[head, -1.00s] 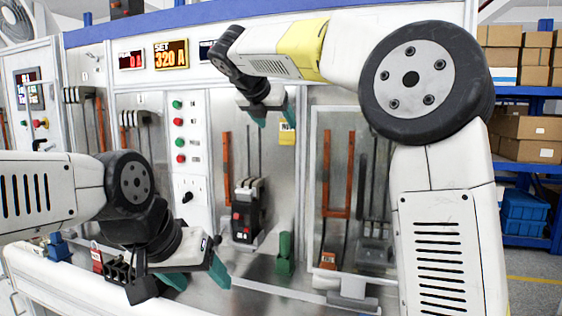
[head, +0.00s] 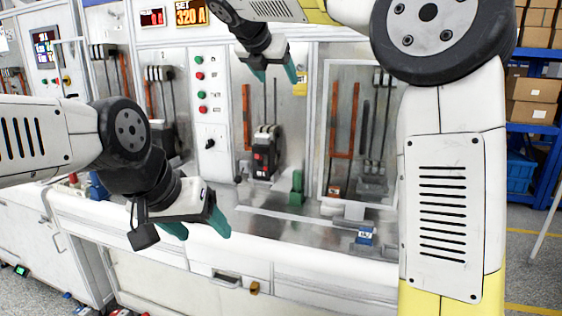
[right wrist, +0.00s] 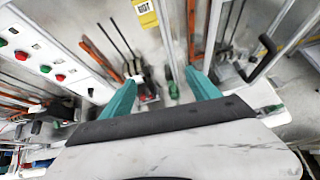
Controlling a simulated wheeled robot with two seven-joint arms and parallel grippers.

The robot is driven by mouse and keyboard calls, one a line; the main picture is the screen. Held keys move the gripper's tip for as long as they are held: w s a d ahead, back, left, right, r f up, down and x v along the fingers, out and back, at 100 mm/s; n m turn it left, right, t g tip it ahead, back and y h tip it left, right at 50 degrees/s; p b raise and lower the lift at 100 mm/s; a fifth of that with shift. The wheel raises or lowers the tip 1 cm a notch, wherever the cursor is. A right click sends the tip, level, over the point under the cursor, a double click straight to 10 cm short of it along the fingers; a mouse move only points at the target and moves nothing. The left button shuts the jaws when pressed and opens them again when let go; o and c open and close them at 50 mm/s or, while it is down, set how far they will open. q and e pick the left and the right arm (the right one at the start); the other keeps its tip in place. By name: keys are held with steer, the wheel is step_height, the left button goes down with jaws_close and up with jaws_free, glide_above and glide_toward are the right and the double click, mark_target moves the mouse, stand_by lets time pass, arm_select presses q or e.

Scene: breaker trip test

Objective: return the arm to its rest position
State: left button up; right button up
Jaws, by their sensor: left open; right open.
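My left gripper (head: 196,226) is at the lower left in the head view, in front of the bench edge, with its teal fingers apart and nothing between them. My right gripper (head: 272,74) is higher up, in front of the panel, its teal fingers apart and empty. In the right wrist view its fingers (right wrist: 160,96) point toward the panel. The black breaker (head: 264,152) with a red button stands on the panel below the right gripper, apart from it. It also shows in the right wrist view (right wrist: 147,86).
A green block (head: 296,188) and a blue-labelled part (head: 365,236) are on the bench (head: 325,227). A row of push buttons (head: 201,92) is left of the breaker. Blue shelving with boxes (head: 535,100) stands at the right. Open floor shows at the lower right.

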steer(key=s+d+f+m+g+y, duration=0.2)
steer(key=s+d+f+m+g, duration=0.1)
steer(key=s+d+f+m, duration=0.95)
steer(key=s+d+f+m+y, duration=0.1)
steer(key=s+f+m+y, duration=0.1)
steer(key=s+f+m, duration=0.4)
steer(key=s+d+f+m+g+y, duration=0.1)
steer(key=s+d+f+m+y, duration=0.1)
steer(key=s+f+m, duration=0.4)
steer(key=s+m, duration=0.5)
steer(key=m, duration=0.1)
steer(key=shift+s+d+f, duration=0.15)
